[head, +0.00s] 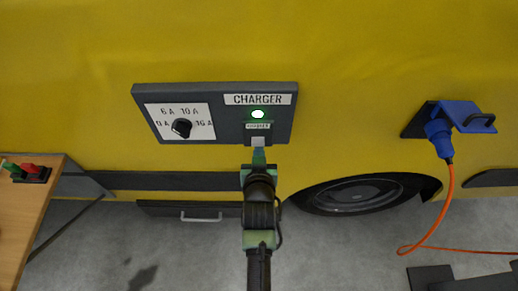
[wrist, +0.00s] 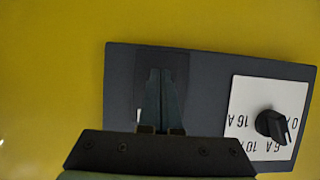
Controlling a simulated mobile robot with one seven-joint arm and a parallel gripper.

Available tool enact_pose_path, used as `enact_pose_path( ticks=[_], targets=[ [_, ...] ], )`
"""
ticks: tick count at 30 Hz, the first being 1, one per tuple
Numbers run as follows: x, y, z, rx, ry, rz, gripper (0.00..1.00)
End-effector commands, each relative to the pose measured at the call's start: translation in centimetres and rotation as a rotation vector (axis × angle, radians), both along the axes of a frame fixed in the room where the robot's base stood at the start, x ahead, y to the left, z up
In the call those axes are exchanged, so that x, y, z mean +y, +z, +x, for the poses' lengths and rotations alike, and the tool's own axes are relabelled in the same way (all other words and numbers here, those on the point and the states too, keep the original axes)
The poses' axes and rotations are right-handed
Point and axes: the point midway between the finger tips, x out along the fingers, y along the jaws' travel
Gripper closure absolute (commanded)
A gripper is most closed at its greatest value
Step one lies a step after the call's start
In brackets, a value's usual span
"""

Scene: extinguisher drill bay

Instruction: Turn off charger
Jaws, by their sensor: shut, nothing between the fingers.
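The dark grey charger panel (head: 222,92) is on the yellow vehicle side. It carries a black rotary knob (head: 181,128) on a white plate marked 0 A, 6 A, 10 A and 16 A; I cannot tell its exact setting. To the right, a lamp (head: 257,114) glows green-white under the CHARGER label (head: 258,99). My gripper (head: 258,153) is shut and empty, its tips at the panel's lower edge below the lamp. In the wrist view my gripper (wrist: 160,73) points at the panel (wrist: 212,75), with the knob (wrist: 271,123) to the right. Its fingers hide part of the panel; contact is unclear.
A blue plug (head: 438,134) with an orange cable (head: 449,190) sits in a blue-lidded socket (head: 466,114) at the right. A wooden table (head: 35,205) with a small red and green item (head: 31,172) stands at the left. A wheel (head: 355,195) is at the lower right.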

Motion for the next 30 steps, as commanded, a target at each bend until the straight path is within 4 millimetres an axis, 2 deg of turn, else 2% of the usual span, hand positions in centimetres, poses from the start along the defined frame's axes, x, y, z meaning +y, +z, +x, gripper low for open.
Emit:
enact_pose_path(
  ticks=[9, 16, 17, 30],
  targets=[
    [0.0, -0.1, 0.0, -0.001, 0.000, 0.000, 1.00],
    [0.0, -1.2, 0.4, -0.063, 0.000, 0.000, 1.00],
    [0.0, -0.5, 0.5, -0.061, 0.000, 0.000, 1.00],
    [0.0, 0.6, 0.4, -0.058, 0.000, 0.000, 1.00]
  ],
)
